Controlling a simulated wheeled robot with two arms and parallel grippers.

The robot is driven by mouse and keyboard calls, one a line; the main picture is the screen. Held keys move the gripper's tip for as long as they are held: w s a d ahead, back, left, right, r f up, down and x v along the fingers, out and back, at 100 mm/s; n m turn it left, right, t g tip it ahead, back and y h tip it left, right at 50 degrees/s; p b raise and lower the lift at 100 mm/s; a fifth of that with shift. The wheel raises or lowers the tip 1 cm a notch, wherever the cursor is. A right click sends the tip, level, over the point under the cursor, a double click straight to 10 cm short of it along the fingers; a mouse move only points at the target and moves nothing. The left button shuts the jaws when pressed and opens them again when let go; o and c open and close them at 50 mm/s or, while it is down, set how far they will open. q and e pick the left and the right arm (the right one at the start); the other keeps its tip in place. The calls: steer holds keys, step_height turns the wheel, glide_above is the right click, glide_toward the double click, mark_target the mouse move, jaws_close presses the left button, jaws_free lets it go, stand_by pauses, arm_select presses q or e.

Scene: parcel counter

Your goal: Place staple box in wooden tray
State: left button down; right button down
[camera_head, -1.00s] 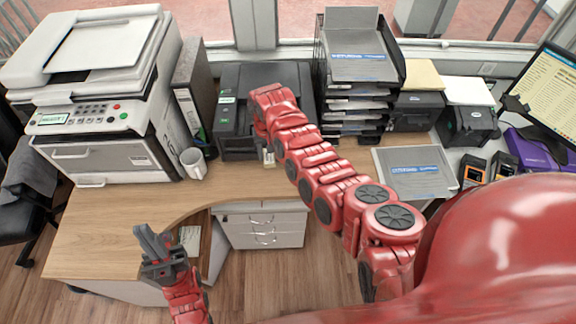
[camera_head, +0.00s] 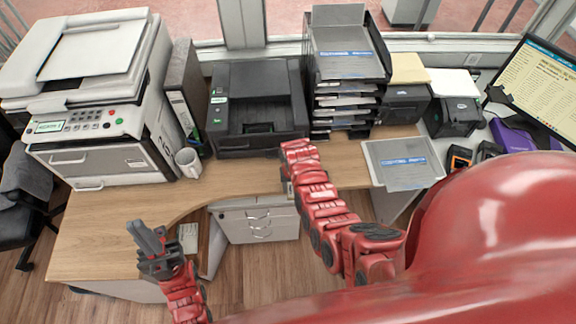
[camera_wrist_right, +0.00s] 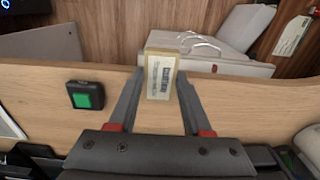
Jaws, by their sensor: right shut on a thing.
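The staple box (camera_wrist_right: 161,76) is a small pale yellow box with a dark printed label. In the right wrist view it stands between the two fingers of my right gripper (camera_wrist_right: 156,100), which is shut on it. In the head view my right gripper (camera_head: 287,187) is near the desk's front edge, right of centre, and the box is hard to make out there. My left gripper (camera_head: 151,240) is empty over the desk's front left part; its finger opening is unclear. I cannot clearly identify a wooden tray in either view.
The wooden desk (camera_head: 110,235) has free room at the left. A black printer (camera_head: 257,105), a paper tray stack (camera_head: 345,60) and a white mug (camera_head: 188,161) stand behind. A white drawer unit (camera_head: 257,221) is below.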

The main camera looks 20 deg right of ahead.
steer(key=w+b, duration=0.2)
steer(key=w+d+b, duration=0.1)
steer(key=w+b, duration=0.1)
steer(key=w, duration=0.1)
steer(key=w+d+b, duration=0.1)
steer(key=w+b, duration=0.1)
steer(key=shift+w+f, duration=0.25)
steer(key=shift+f, duration=0.1)
steer(key=shift+w+d+r+b, duration=0.2)
steer(key=shift+w+b, duration=0.15)
steer(key=shift+b, duration=0.15)
steer(key=w+b, duration=0.1)
steer(key=b, duration=0.1)
steer(key=w+f+b, duration=0.1)
steer(key=b, duration=0.2)
steer(key=w+d+b, duration=0.1)
steer(key=b, duration=0.1)
steer(key=shift+w+f, duration=0.1)
steer(key=shift+f, duration=0.2)
steer(key=shift+a+r, duration=0.1)
steer(key=shift+r, duration=0.1)
steer(key=shift+f, duration=0.25)
steer(key=shift+c, duration=1.7)
jaws_free()
steer(key=shift+r, duration=0.1)
